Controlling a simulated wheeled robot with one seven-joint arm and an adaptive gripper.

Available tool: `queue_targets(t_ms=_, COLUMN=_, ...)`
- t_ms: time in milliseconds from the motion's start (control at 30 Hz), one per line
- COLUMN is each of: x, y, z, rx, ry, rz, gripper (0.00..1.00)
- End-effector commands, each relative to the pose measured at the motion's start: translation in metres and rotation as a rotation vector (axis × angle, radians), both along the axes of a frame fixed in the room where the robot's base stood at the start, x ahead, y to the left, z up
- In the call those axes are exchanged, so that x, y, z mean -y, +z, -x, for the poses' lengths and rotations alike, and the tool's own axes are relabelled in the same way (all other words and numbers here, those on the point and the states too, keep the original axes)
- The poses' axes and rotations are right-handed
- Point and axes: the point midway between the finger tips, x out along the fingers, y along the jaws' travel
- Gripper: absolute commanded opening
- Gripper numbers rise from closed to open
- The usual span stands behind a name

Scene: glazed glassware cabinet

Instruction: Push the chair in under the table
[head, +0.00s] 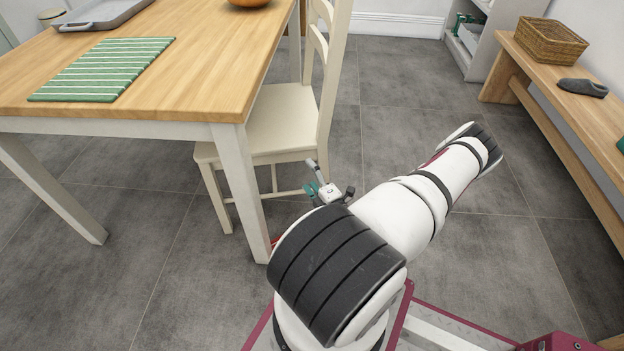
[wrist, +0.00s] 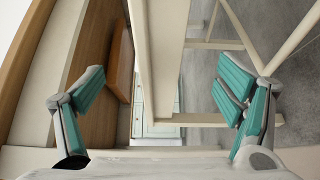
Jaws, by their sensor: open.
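The cream wooden chair (head: 285,118) stands upright at the right side of the table (head: 215,72). Its front part sits beneath the tabletop edge, and its slatted back stands clear to the right. The table has a light wood top and cream legs. My gripper (head: 325,190) is low, in front of the chair near the near table leg, partly hidden by my arm. In the wrist view my gripper (wrist: 162,92) has its teal-padded fingers wide apart. A cream beam passes between them in that view; I cannot tell whether it touches them or which piece it belongs to.
A green striped placemat (head: 105,70), a grey tray (head: 98,14) and an orange bowl (head: 249,2) are on the table. A wooden bench (head: 560,75) with a wicker basket (head: 543,42) and a dark shoe (head: 582,88) lines the right. Tiled floor behind the chair is clear.

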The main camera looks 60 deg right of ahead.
Motion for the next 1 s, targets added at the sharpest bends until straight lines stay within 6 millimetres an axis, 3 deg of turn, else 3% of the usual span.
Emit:
queue_targets(t_ms=600, x=0.054, y=-0.001, z=-0.089, rx=0.001, ry=0.003, rz=0.003, gripper=0.86)
queue_targets(t_ms=1000, x=0.065, y=0.0, z=-0.105, rx=0.0, ry=0.001, rz=0.001, gripper=0.86)
